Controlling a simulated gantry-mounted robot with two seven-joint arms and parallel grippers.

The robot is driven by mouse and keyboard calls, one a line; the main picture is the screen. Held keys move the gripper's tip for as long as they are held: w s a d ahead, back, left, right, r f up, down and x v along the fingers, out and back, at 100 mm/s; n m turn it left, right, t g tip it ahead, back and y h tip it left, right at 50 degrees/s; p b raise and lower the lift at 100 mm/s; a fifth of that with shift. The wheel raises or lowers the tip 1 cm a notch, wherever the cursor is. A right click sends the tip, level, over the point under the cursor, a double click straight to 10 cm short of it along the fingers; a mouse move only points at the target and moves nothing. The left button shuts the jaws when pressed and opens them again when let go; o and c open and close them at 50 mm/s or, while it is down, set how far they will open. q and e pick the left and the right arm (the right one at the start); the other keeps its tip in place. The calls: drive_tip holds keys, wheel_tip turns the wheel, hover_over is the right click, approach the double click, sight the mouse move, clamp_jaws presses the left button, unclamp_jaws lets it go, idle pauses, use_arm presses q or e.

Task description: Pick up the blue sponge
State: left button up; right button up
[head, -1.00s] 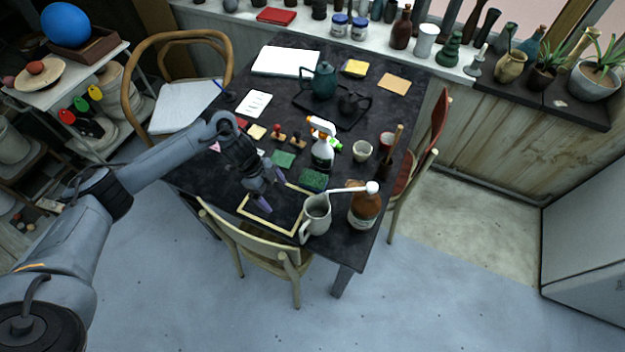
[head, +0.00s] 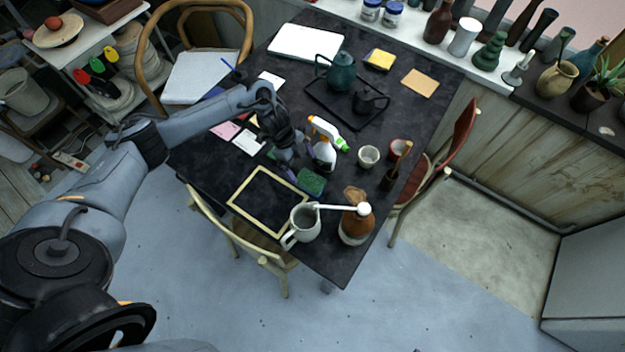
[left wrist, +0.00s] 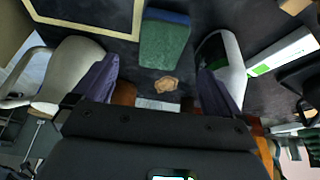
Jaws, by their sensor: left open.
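The blue sponge (head: 311,182) lies flat on the dark table, between the spray bottle and the tan frame. Its top is green and its blue shows along an edge; it also shows in the left wrist view (left wrist: 165,42), green with a blue far end. My left gripper (head: 291,166) is above the table just left of the sponge in the head view. Its jaws are open and empty. In the left wrist view, its two purple fingers (left wrist: 157,72) stand apart, with the sponge ahead between them. My right gripper is not in view.
A white spray bottle (head: 323,154) stands close behind the sponge. A crumpled brown piece (left wrist: 165,84) lies near the sponge. The inside of the tan frame (head: 234,203) is bare.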

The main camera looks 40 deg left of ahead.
sight(309, 180)
use_arm(q)
drive_tip(key=shift+b+x, duration=0.5)
drive_tip(key=shift+x, duration=3.7)
drive_tip(key=shift+w, duration=0.1)
drive_tip(key=c, duration=1.1)
